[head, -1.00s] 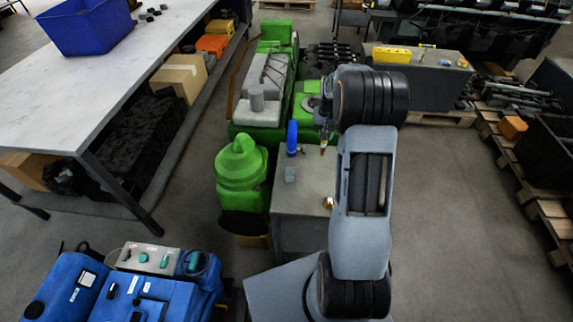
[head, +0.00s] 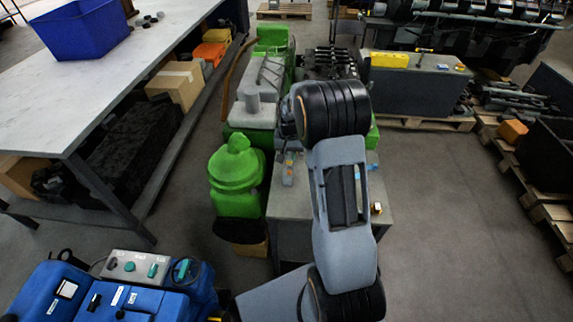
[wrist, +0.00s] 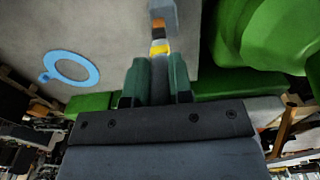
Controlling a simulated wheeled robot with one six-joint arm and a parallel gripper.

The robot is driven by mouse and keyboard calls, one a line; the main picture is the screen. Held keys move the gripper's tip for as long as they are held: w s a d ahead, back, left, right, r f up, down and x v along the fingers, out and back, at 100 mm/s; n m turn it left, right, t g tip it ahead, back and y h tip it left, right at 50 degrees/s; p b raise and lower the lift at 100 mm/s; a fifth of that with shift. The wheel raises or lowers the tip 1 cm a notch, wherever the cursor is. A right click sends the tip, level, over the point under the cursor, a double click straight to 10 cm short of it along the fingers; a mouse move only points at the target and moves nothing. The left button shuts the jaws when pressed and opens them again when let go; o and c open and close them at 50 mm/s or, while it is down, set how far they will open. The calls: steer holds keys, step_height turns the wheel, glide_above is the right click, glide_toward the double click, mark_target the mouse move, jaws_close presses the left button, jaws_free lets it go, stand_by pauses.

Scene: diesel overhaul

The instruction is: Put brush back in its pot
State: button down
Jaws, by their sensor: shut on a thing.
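My gripper (wrist: 158,85) has its two green fingers shut on the brush (wrist: 160,49), whose yellow band shows just beyond the fingertips. Orange and dark parts, and a grey piece (wrist: 160,11), lie in line past the band; I cannot tell which belong to the brush. In the head view a small grey upright thing (head: 288,176) on the grey bench top is in line with my wrist; it may be the pot. I cannot tell whether the brush is in it. My arm hides most of the gripper in the head view.
A light blue ring (wrist: 70,68) lies on the bench top. A green rounded machine (head: 237,178) stands close beside the bench (head: 288,207), left in the head view and right in the wrist view.

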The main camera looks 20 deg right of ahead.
steer(key=f+b, duration=0.1)
steer(key=f, duration=0.1)
steer(key=f+b, duration=0.1)
steer(key=f, duration=0.1)
steer(key=shift+w+a, duration=0.1)
steer(key=shift+a, duration=0.3)
steer(key=shift+d, duration=0.1)
steer(key=shift+f, duration=0.1)
steer(key=shift+f, duration=0.15)
steer(key=c, duration=1)
jaws_free()
